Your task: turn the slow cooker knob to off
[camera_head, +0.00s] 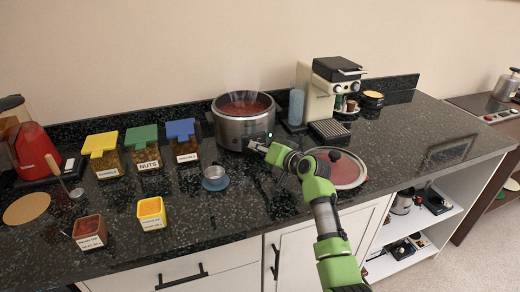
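The slow cooker (232,128) is a round metal pot on the dark speckled counter. It is uncovered, with red contents and steam rising. A small green light (269,135) shows at its front right. My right gripper (257,146) reaches in from the lower right, its tip at the cooker's lower front right, where it seems to meet the cooker. The knob is hidden or too small to make out behind the gripper, so I cannot tell its setting or whether the fingers are closed on it. My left gripper is not in view.
A glass lid (348,172) lies on the counter close beside my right arm. Lidded jars (145,148) stand left of the cooker, a small metal cup (215,178) in front. A blue cylinder (296,106) and coffee machine (320,92) stand right. Counter farther right is mostly clear.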

